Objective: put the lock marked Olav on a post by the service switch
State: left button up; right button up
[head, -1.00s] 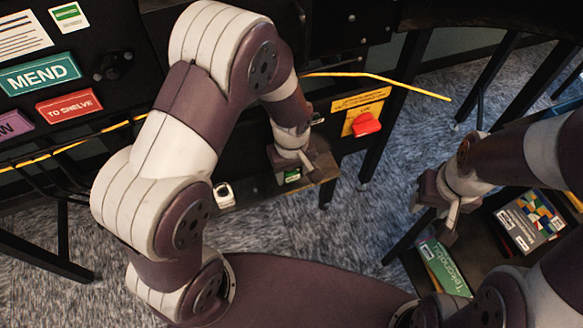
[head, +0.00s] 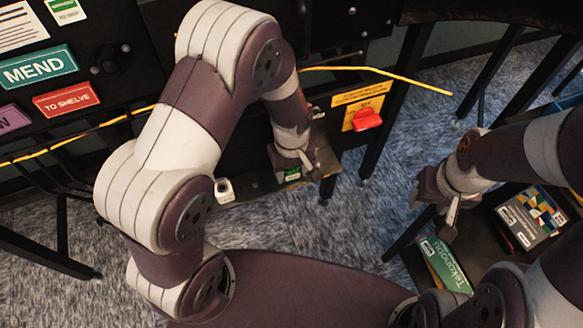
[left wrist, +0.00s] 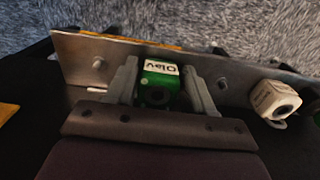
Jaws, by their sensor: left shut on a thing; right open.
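My left gripper (left wrist: 155,82) is shut on a green lock (left wrist: 160,82) with a white label reading Olav. In the head view the lock's green side (head: 292,174) shows under the gripper. The lock is close against a metal rail (left wrist: 75,50) with short posts, one post (left wrist: 98,63) bare to its left in the wrist view. Whether a post is inside its shackle is hidden. The red service switch (head: 367,119) sits on a yellow plate (head: 350,117) to the right. My right gripper (head: 448,222) is open and empty over a dark shelf.
A white lock (left wrist: 275,100) is at the rail beside the green one; it also shows in the head view (head: 225,189). A yellow cable (head: 380,77) runs above the switch. Boxes, one green (head: 445,263), lie on the dark shelf at right.

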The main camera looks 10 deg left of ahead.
dwell(0.3)
pick_arm(q)
jog(key=o, duration=1.2)
jog(key=shift+f, duration=0.1)
notch_tip(320, 180, up, 7)
jog(key=shift+f+p, duration=0.1)
jog(key=shift+p, duration=1)
jog(key=shift+r, duration=0.4)
jog(key=shift+m, duration=0.5)
jog(key=s+a+r+m+t, duration=0.1)
jog(key=s+a+r+m, duration=0.5)
jog(key=s+a+r, duration=0.15)
jog(key=r+p, duration=1.9)
jog(key=p, duration=0.1)
jog(key=shift+a+r, duration=0.3)
jog(key=shift+r, duration=0.05)
